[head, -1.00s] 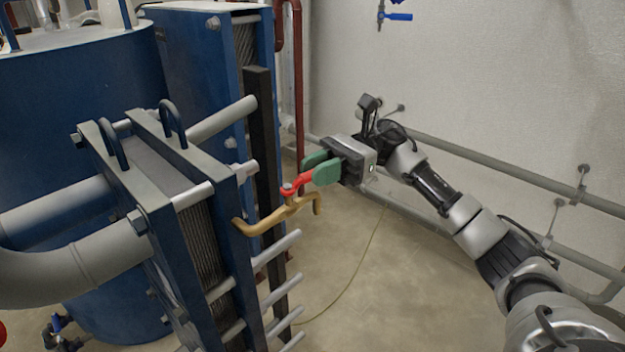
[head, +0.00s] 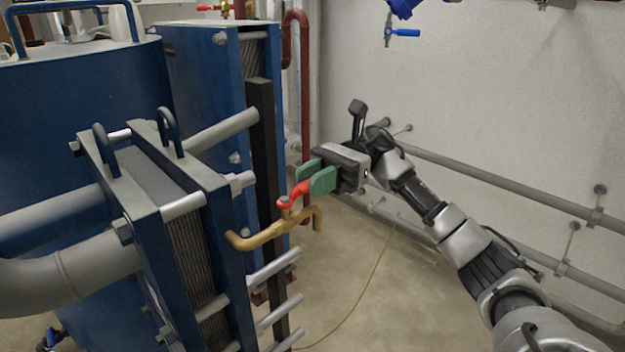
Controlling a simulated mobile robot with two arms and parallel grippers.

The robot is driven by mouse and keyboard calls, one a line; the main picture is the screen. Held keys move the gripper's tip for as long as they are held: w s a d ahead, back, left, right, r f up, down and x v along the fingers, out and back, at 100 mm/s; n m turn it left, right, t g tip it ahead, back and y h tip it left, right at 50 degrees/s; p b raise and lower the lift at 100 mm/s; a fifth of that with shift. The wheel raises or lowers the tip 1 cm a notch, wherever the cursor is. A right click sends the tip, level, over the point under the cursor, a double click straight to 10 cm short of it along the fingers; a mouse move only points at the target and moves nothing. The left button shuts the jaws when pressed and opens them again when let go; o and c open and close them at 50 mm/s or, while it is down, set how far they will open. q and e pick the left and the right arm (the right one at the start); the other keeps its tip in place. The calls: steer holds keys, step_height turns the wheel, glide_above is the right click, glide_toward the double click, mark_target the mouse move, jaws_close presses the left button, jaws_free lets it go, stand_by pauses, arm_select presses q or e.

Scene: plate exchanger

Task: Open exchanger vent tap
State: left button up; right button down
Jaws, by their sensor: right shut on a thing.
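The vent tap (head: 268,237) is a brass pipe piece on the side of the blue plate exchanger (head: 139,197), with a curved spout at its left end and a short bent end at the right. Its red handle (head: 291,195) sits on top and points up and to the right. My right gripper (head: 316,178), with green finger pads, is shut on the outer end of the red handle, which is partly hidden between the pads. My left gripper is not in view.
A second blue exchanger (head: 206,90) stands behind, with a dark upright bar (head: 264,160) close to the tap. Silver bolts (head: 274,268) stick out below the tap. Grey pipes (head: 500,187) run along the wall at right.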

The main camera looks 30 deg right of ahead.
steer(key=c, duration=1)
jaws_free()
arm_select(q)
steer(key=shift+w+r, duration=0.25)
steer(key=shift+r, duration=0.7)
arm_select(e)
steer(key=v, duration=1)
steer(key=shift+w+d, duration=0.15)
steer(key=shift+d, duration=0.2)
